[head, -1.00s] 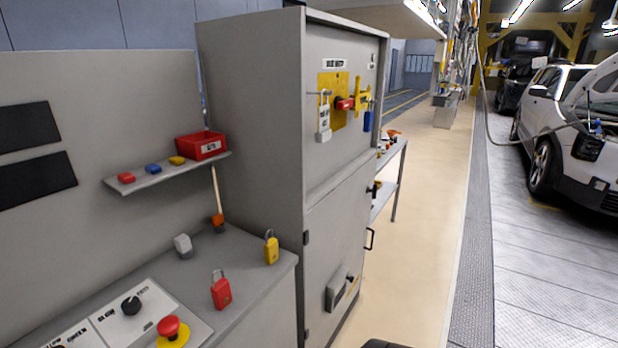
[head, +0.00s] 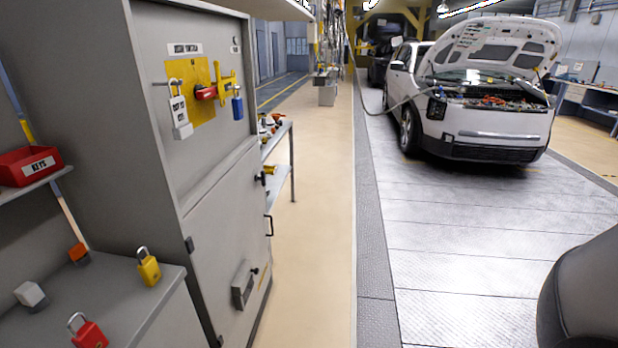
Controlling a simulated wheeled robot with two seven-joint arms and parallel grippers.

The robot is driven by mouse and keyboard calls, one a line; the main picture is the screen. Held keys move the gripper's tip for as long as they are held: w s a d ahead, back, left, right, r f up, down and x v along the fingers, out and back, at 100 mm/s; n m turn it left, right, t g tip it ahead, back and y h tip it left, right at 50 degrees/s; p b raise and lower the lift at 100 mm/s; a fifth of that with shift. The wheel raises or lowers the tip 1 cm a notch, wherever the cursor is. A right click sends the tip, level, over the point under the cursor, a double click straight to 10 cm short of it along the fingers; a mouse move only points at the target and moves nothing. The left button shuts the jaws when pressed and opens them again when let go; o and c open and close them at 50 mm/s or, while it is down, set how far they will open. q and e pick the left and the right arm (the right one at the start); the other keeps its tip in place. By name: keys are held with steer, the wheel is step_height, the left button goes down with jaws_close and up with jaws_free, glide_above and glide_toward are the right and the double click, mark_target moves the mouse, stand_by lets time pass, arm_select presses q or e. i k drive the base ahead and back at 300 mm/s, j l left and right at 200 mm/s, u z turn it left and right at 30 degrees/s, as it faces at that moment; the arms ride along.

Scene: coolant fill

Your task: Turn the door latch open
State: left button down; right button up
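The grey cabinet (head: 120,110) stands at the left, and its lower door (head: 215,225) is shut. A small black latch-like part (head: 262,179) sits at the door's upper right edge, with a black pull handle (head: 268,225) below it. I cannot tell for certain which part is the door latch. On the upper panel is a yellow plate (head: 203,112) with a red switch handle (head: 206,93), a white tagged padlock (head: 180,115), a yellow bracket (head: 227,90) and a blue padlock (head: 237,106). Neither gripper is in view.
A bench beside the cabinet holds a yellow padlock (head: 149,268) and a red padlock (head: 88,333). A red keys bin (head: 28,166) sits on a shelf. A shelf table (head: 278,170) stands behind the cabinet. The beige walkway (head: 315,240) is clear; a white car (head: 480,110) stands beyond.

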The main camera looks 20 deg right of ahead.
mark_target(263, 175)
steer(key=z, duration=0.35)
steer(key=i+l+u, duration=0.1)
steer(key=i+l, duration=0.15)
steer(key=i+l+u, duration=0.1)
steer(key=i+l, duration=0.45)
steer(key=l, duration=0.2)
steer(key=i+l+u, duration=0.25)
steer(key=i+l, duration=0.2)
steer(key=l, duration=0.25)
steer(key=i+l+u, duration=0.1)
steer(key=i+l, duration=0.15)
steer(key=l, duration=0.15)
